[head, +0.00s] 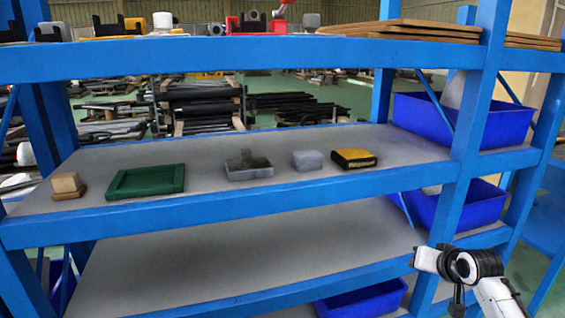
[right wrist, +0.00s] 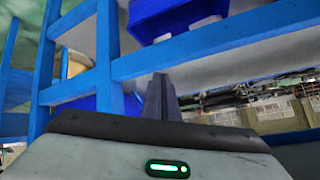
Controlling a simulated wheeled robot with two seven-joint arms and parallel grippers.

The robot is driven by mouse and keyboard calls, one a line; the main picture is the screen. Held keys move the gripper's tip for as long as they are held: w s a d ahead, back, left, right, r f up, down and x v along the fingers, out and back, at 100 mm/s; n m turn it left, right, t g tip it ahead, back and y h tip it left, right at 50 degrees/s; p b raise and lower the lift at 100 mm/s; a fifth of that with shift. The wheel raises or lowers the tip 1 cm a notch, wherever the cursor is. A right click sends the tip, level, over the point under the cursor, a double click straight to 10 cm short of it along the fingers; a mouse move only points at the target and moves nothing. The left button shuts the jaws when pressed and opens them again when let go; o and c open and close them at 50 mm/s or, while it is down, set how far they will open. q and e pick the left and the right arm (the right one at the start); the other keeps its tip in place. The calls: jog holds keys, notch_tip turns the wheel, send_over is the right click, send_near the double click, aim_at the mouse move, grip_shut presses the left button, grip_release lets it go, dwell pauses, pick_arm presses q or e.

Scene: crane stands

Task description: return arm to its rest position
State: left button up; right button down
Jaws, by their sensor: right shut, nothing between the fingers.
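My right arm (head: 470,268) comes in from the lower right corner of the head view, in front of the blue shelf rack's right upright. Its fingers cannot be made out clearly there. In the right wrist view my right gripper (right wrist: 164,80) shows its dark fingers together, with nothing between them. They point up toward the rack's blue beams and look clear of them, though the exact gap cannot be told. My left gripper is not in view.
The blue rack (head: 240,205) spans the view. Its middle shelf holds a wooden block (head: 68,184), a green tray (head: 118,192), a grey part (head: 248,168), a pale block (head: 307,160) and a yellow-black block (head: 354,158). Blue bins (head: 500,122) stand at right. The lower shelf (head: 240,255) looks bare.

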jog(key=w+d+r+n+t+h, duration=0.25)
jog(key=w+r+n+t, duration=0.3)
jog(key=r, duration=0.55)
jog(key=s+a+f+g+y, duration=0.1)
jog(key=s+a+f, duration=0.3)
jog(key=s+f, duration=0.3)
jog(key=s+a+f+n+g+y, duration=0.1)
jog(key=s+a+f, duration=0.35)
jog(key=f, duration=0.35)
jog(key=s+a+f+g+y, duration=0.1)
jog(key=s+a+f, duration=0.2)
jog(key=s+f, duration=0.45)
jog(key=s+a+f+g, duration=0.1)
jog(key=s+a+f, duration=0.2)
jog(key=s, duration=0.5)
jog(key=s+a+f+g+y, duration=0.1)
jog(key=s+a+f, duration=0.2)
jog(key=s, duration=0.6)
jog(key=s+a+f+g+y, duration=0.1)
jog(key=s+a+f, duration=0.2)
jog(key=s, duration=0.5)
jog(key=shift+s+a+f+m+g, duration=0.15)
jog(key=shift+s+a+m+g, duration=0.1)
jog(key=shift+m+g, duration=0.1)
